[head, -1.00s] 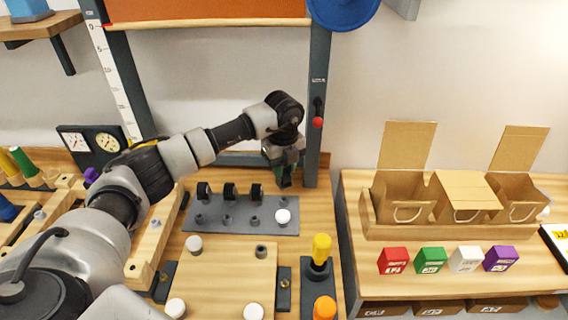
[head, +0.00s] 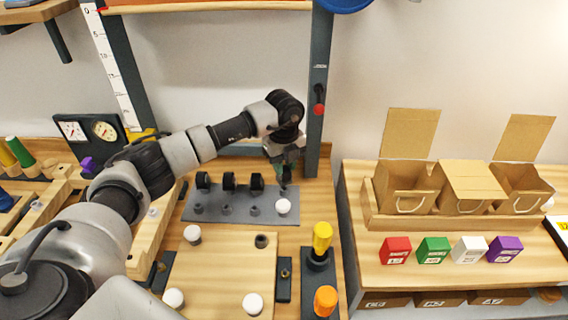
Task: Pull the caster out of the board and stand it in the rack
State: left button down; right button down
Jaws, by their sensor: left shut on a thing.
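My left gripper (head: 285,178) is shut at the back right corner of the dark grey rack (head: 240,214). It holds a small dark thing that looks like a caster, mostly hidden by the fingers. Three black-wheeled casters (head: 229,181) stand upright in the rack's back row, to the left of the gripper. I cannot tell whether the held thing touches the rack. My right gripper is not in view.
A dark post with a red knob (head: 318,109) rises just behind the gripper. A yellow-handled tool (head: 322,237) and an orange knob (head: 325,301) stand right of the board. Cardboard boxes (head: 405,190) and coloured cartons (head: 433,250) are on the right table.

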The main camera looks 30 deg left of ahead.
pick_arm(q)
jog(key=shift+f, duration=0.15)
dwell(0.4)
jog(key=shift+f, duration=0.4)
jog(key=shift+f+b, duration=0.65)
jog(key=shift+f, duration=0.05)
dwell(0.7)
dwell(0.4)
jog(key=c, duration=0.8)
grip_release()
jog(key=shift+c, duration=0.2)
jog(key=shift+o, duration=0.4)
jog(key=shift+o, duration=1.2)
